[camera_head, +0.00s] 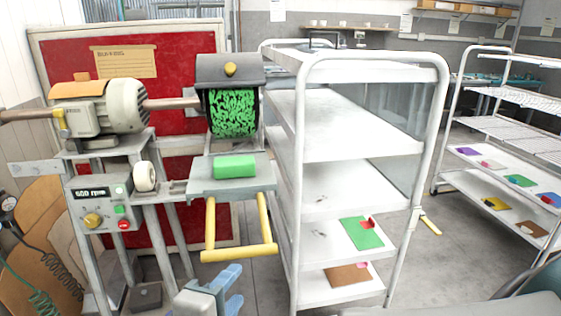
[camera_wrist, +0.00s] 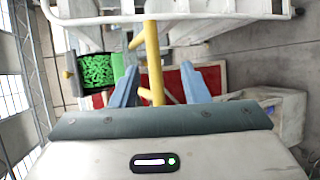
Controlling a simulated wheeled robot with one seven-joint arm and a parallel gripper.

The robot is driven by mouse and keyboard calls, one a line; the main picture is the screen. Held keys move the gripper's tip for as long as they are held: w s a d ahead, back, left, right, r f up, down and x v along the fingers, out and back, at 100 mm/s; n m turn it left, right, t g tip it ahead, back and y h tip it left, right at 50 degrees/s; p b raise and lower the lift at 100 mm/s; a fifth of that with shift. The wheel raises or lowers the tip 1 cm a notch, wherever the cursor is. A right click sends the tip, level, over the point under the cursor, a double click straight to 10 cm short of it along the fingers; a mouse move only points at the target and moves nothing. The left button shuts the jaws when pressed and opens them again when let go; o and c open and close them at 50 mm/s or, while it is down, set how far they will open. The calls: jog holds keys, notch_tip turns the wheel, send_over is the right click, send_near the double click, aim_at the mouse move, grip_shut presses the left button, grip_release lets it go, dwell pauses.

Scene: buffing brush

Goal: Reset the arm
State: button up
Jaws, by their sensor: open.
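My gripper (camera_head: 237,286) is open and empty, low at the bottom of the head view, with its blue fingers pointing up and right. It sits below the yellow U-shaped handle (camera_head: 240,253) of the buffing machine, with a visible gap between them. In the wrist view the blue fingers of my gripper (camera_wrist: 160,84) stand apart, and the yellow handle (camera_wrist: 151,50) shows between them, beyond the tips. The green buffing brush (camera_head: 232,112) sits under a grey hood. It also shows at the left in the wrist view (camera_wrist: 97,71).
A grey rest (camera_head: 205,187) under the brush holds a green block (camera_head: 235,167). The control box (camera_head: 92,217) reads 600 rpm. A white shelf cart (camera_head: 325,195) stands close at the right, a second cart (camera_head: 478,125) farther right. Grey floor (camera_head: 425,270) is clear between the carts.

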jog(key=d+r+m+g+y+p, duration=0.1)
jog(key=d+m+g+y+p, duration=0.1)
jog(key=d+m+g+p, duration=0.3)
jog(key=d+m+g+y+p, duration=0.2)
jog(key=d+m+g+p, duration=0.4)
jog(key=d+m, duration=0.5)
jog(key=d, duration=0.8)
jog(key=shift+w+d+r+g, duration=0.3)
jog(key=shift+d+r+g, duration=0.05)
jog(key=shift+r+g, duration=0.05)
